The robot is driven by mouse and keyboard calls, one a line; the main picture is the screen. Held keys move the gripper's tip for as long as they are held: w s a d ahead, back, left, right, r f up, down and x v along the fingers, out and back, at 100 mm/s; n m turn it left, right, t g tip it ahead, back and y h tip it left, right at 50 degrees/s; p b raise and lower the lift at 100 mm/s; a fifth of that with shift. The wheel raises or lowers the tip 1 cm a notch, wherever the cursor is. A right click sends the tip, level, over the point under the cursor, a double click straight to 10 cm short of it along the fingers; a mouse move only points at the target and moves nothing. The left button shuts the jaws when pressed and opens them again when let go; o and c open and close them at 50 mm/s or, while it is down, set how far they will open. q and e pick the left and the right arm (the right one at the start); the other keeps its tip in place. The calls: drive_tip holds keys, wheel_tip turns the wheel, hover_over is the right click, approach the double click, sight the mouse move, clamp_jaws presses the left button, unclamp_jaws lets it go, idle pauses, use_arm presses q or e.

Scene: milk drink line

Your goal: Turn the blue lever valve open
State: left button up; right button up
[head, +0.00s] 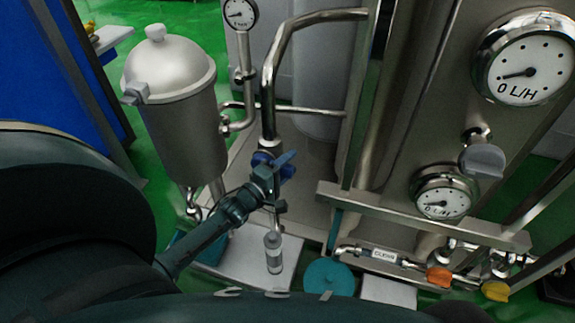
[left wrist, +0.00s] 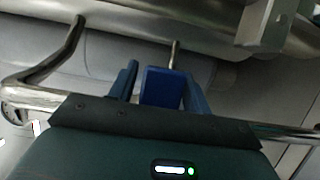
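The blue lever valve (head: 284,159) sits on a vertical steel pipe near the middle of the head view. Its blue handle points up and to the right. My left gripper (head: 268,176) is at the valve, close against the handle. In the left wrist view, the blue lever (left wrist: 162,88) stands between the two fingers of my left gripper (left wrist: 163,92). The fingers are apart, one on each side of it, with a narrow gap at the left finger. Firm contact is not visible. My right gripper is not in view.
A steel tank (head: 175,105) with a domed lid stands left of the valve. A steel panel with flow gauges (head: 525,68) is at the right. A steel pipe (head: 268,100) rises above the valve. Orange (head: 438,277) and yellow (head: 496,290) handles are low at the right.

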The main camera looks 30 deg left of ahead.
use_arm(q)
clamp_jaws()
idle(0.3)
